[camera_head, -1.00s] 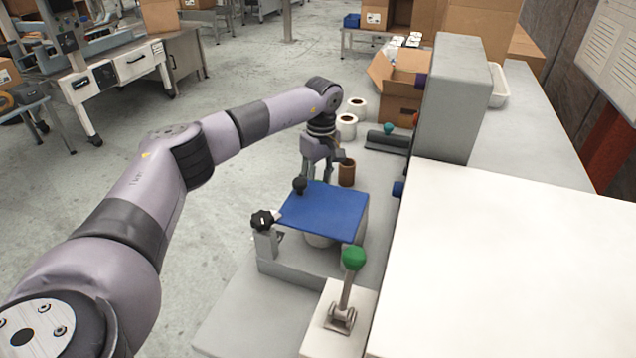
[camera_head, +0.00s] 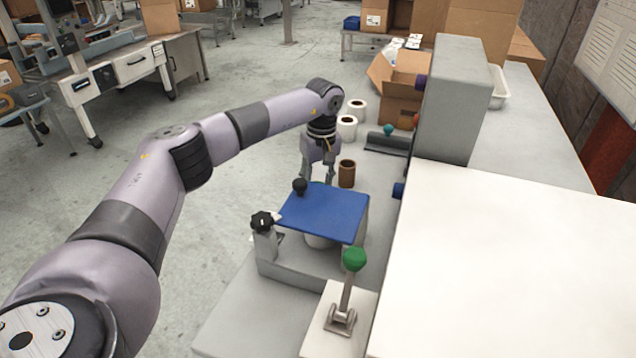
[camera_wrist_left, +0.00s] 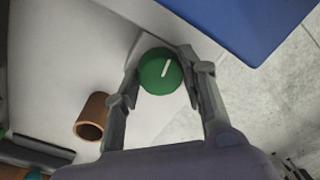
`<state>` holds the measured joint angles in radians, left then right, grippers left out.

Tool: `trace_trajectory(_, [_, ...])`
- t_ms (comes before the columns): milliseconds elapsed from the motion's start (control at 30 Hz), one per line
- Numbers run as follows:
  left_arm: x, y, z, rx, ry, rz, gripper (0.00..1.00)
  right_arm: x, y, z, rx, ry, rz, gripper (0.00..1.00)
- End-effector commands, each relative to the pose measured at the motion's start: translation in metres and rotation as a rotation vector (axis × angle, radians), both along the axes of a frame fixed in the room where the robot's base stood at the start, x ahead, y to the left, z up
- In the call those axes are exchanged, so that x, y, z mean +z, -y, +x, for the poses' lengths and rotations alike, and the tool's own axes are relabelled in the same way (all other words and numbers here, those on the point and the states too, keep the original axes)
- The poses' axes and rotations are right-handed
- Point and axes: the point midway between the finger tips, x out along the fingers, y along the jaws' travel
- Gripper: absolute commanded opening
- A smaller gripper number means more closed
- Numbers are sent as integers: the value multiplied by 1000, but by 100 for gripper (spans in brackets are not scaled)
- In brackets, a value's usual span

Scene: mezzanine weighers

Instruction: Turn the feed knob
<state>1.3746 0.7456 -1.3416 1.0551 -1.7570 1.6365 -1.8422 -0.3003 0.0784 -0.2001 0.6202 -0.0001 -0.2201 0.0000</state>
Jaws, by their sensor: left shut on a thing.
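A round green knob (camera_wrist_left: 160,72) with a white pointer line sits between the fingers of my left gripper (camera_wrist_left: 163,52) in the left wrist view. One finger is on each side, and the gripper is shut on it. The white line slants slightly, its upper end leaning right. In the head view my left gripper (camera_head: 318,172) reaches down just beyond the far edge of the blue plate (camera_head: 325,212). The green knob is hidden there by the gripper and the plate. My right gripper is not in view.
A brown cup (camera_head: 347,173) stands close right of the gripper. A black ball knob (camera_head: 300,185) rises at the plate's far left corner. A black star knob (camera_head: 262,221) and a green-topped lever (camera_head: 354,260) stand nearer. A grey column (camera_head: 452,105) rises at right.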

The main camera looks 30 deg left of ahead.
Motion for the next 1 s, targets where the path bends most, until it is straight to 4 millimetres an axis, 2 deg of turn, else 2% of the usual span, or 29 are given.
trace_trajectory(33, [3, -1, 2, 3, 10, 0, 10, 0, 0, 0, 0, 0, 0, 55])
trace_trajectory(67, [3, -1, 2, 3, 10, 0, 40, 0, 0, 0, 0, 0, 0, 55])
trace_trajectory(333, [2, 0, 1, 2, 5, 0, 58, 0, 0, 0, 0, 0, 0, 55])
trace_trajectory(633, [1, 0, 1, 1, 2, 0, 58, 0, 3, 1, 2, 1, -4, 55])
trace_trajectory(733, [8, 0, 1, 1, 4, 0, 58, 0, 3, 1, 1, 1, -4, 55])
trace_trajectory(867, [29, 1, 3, 1, 6, 0, 58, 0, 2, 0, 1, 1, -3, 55])
trace_trajectory(1000, [60, 2, 5, 1, 8, -1, 58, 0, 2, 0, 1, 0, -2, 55])
